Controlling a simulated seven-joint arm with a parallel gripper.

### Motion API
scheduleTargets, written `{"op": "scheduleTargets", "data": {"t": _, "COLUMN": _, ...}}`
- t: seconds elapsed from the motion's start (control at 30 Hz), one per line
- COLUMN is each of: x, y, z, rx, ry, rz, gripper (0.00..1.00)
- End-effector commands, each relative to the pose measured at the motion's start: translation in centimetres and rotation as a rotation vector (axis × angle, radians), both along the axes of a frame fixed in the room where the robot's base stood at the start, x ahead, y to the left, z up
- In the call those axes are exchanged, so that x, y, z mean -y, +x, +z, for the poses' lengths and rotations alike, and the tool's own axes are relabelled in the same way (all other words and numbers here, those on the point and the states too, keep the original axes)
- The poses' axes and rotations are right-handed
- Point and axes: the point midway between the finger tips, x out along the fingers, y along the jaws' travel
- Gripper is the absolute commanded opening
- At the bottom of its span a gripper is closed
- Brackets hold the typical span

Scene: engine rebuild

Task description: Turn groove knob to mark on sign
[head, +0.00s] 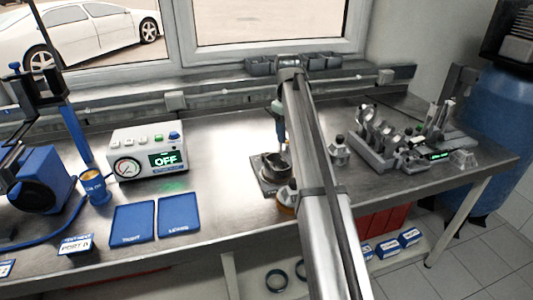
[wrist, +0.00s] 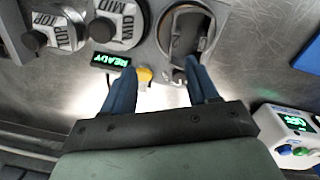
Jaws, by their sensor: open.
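In the wrist view, my gripper (wrist: 163,86) is open, with one blue finger on each side and nothing held between them. A small yellow knob-like part (wrist: 145,74) shows between the fingers, beside a green READY display (wrist: 111,60). Two dark round parts, left (wrist: 36,40) and middle (wrist: 103,29), sit by white labels that appear upside down; one seems to read TOP, another MID. I cannot tell which part is the groove knob. A dark open fixture (wrist: 185,35) lies beyond the fingers. In the head view, my gripper (head: 281,125) is partly hidden behind my arm.
In the head view, a white OFF box (head: 148,154) and blue trays (head: 133,222) stand on the left. A dark fixture (head: 270,176) lies below my gripper. A grey rack of metal parts (head: 375,150) stands on the right. Bare bench lies between the OFF box and fixture.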

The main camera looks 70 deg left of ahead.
Motion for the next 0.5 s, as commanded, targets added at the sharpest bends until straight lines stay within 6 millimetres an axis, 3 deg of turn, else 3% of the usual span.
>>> {"op": "scheduleTargets", "data": {"t": 0.03, "x": 1.7, "y": -0.9, "z": -0.2, "rx": -0.022, "ry": 0.051, "rz": -0.005, "gripper": 0.59}}
{"op": "scheduleTargets", "data": {"t": 0.1, "x": 2.4, "y": -2.2, "z": -0.2, "rx": -0.060, "ry": 0.129, "rz": -0.019, "gripper": 0.59}}
{"op": "scheduleTargets", "data": {"t": 0.3, "x": 0.4, "y": -3.9, "z": 0.0, "rx": -0.146, "ry": 0.298, "rz": -0.083, "gripper": 0.59}}
{"op": "scheduleTargets", "data": {"t": 0.5, "x": -1.5, "y": -4.1, "z": 0.6, "rx": -0.174, "ry": 0.387, "rz": -0.150, "gripper": 0.59}}
